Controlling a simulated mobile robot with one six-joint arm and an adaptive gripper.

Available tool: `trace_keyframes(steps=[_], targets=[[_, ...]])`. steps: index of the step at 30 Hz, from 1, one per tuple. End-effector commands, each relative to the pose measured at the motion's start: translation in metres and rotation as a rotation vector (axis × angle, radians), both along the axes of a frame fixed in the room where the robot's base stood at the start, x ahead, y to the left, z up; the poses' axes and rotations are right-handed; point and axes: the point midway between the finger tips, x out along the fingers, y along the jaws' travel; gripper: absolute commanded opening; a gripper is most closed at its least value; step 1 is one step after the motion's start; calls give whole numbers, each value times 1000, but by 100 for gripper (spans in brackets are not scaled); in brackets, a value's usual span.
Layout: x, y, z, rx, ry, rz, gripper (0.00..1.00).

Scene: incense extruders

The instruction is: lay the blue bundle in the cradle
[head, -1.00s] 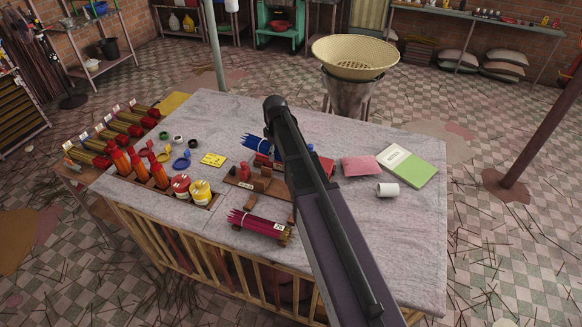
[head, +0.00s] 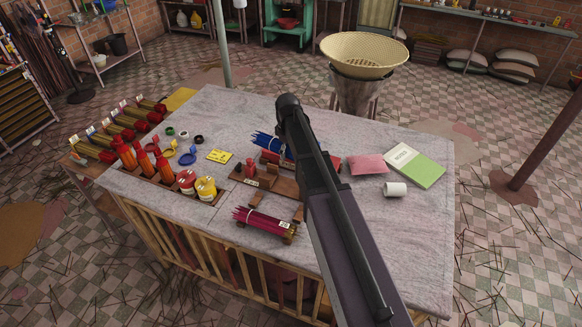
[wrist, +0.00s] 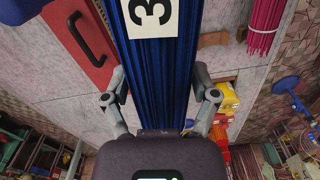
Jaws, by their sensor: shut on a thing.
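The blue bundle (head: 267,141) is a bunch of dark blue sticks, partly hidden by my arm in the head view. In the wrist view the blue bundle (wrist: 155,75) runs lengthwise between my fingers and carries a white tag with a 3. My gripper (wrist: 158,92) has one finger on each side of it and is shut on it. In the head view my wrist hides the fingers. A brown wooden stand (head: 286,187) with low uprights, seemingly the cradle, lies on the table just in front of the bundle, partly behind my arm. Its gap to the bundle is unclear.
A magenta bundle (head: 262,222) rests on wooden supports nearer the front edge. A red stamp-like piece (head: 249,168) stands left of the stand. Pots (head: 206,188) and orange bundles stand left. A pink packet (head: 366,165), notebook (head: 415,166) and white cup (head: 395,189) lie right.

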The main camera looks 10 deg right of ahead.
Motion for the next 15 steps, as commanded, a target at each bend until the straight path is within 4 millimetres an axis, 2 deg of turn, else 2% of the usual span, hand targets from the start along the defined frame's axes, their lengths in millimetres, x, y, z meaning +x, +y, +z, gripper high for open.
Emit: trace_keyframes(steps=[1,9,15], targets=[[1,-1,-10,0,0,10,49],[3,-4,-47,0,0,86,49],[5,-6,-70,0,0,142,49]])
